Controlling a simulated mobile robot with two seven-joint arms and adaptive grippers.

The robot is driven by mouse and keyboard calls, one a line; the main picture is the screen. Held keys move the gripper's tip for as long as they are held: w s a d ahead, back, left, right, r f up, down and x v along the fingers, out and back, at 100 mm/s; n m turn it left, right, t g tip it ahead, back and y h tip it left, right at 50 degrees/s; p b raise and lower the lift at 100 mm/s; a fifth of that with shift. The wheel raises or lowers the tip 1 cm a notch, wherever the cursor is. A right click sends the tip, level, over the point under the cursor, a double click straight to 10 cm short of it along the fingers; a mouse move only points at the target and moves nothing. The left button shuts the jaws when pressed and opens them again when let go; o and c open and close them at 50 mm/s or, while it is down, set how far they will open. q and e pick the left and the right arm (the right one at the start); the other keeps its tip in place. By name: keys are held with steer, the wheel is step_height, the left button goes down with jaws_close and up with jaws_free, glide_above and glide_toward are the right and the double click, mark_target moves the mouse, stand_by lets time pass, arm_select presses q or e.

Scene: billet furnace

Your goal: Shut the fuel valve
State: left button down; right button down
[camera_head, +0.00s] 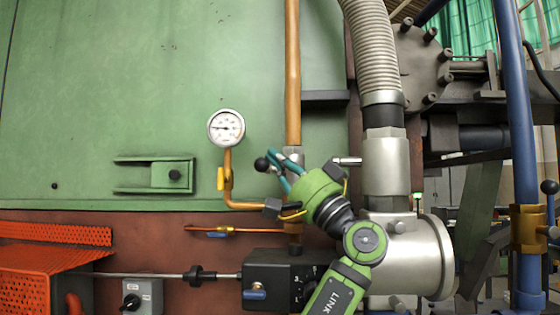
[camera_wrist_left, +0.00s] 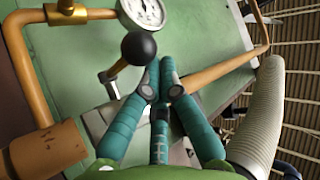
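A lever with a black ball knob (camera_head: 262,164) sits by the grey fitting on the vertical copper pipe (camera_head: 292,70). No label naming it as the fuel valve is readable. In the left wrist view the black knob (camera_wrist_left: 139,47) stands on a short brass-coloured stem, just left of the fingertips. My left gripper (camera_head: 276,157) has teal fingers and reaches up from below, close to the right of the knob. In the left wrist view its fingertips (camera_wrist_left: 161,68) are together with nothing seen between them. Contact with the lever cannot be told. My right gripper is out of view.
A ribbed hose (camera_head: 371,45) and metal housing (camera_head: 413,255) stand close on the right. Another black-knobbed lever (camera_head: 549,187) is by the blue pipe (camera_head: 518,100).

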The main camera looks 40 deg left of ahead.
arm_select(q)
steer(key=shift+s, duration=0.1)
steer(key=v, duration=1.2)
